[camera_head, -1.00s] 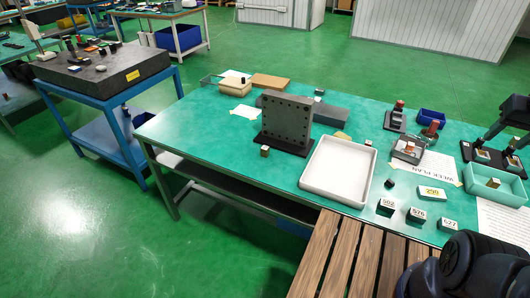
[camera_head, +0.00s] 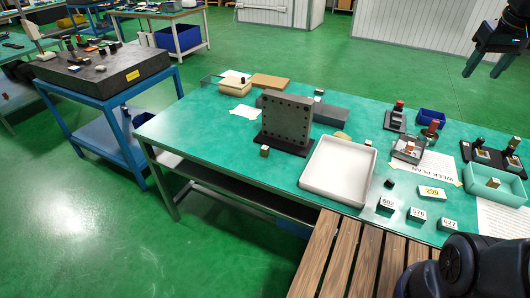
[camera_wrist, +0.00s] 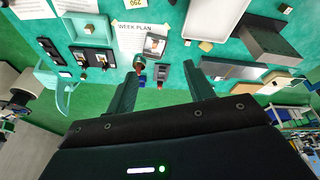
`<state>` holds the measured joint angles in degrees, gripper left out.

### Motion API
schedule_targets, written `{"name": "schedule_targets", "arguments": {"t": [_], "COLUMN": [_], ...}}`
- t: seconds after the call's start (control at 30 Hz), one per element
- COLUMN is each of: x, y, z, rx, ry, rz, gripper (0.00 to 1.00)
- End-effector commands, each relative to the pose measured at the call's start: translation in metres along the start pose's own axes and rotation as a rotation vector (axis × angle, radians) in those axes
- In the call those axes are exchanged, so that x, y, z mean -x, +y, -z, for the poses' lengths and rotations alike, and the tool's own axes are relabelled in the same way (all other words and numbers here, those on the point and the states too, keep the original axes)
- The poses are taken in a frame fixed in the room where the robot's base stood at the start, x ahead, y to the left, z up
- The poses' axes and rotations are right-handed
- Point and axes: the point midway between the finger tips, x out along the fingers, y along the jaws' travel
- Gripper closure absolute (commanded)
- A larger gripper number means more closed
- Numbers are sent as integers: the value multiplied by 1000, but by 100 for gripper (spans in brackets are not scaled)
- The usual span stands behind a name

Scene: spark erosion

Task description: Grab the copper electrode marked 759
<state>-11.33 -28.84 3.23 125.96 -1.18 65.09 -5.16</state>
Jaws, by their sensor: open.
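My gripper (camera_head: 483,70) is open and empty at the upper right of the head view, above and beyond the table. Its two fingers (camera_wrist: 158,88) also show spread in the wrist view. Reddish-brown copper-coloured pieces with dark tops stand in holders at the right of the table: one at the back (camera_head: 399,106), one further forward (camera_head: 432,127). A grey box (camera_head: 408,150) beside them holds another reddish piece. In the wrist view a copper-coloured piece (camera_wrist: 140,68) shows between the fingertips in the picture, apart from them. I cannot read 759 on any piece.
A white tray (camera_head: 311,187), an upright drilled plate (camera_head: 286,118) and a blue bin (camera_head: 431,117) stand on the green table. Several numbered blocks (camera_head: 416,214) lie near the front edge. A teal tray (camera_head: 509,194) and dark stand (camera_head: 482,154) are at right.

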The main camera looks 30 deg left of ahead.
Motion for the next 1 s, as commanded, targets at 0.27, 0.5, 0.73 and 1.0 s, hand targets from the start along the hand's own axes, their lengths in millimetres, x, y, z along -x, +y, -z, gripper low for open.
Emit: {"name": "schedule_targets", "arguments": {"t": [0.27, 0.5, 0.73, 1.0], "x": [0, -7, -19, -40], "y": [-66, -141, -227, -344], "z": [84, 144, 186, 214], "rx": [241, 445, 638, 861], "ry": [-50, -88, -121, -158], "rz": [40, 77, 115, 165], "gripper": [47, 47, 47, 47]}}
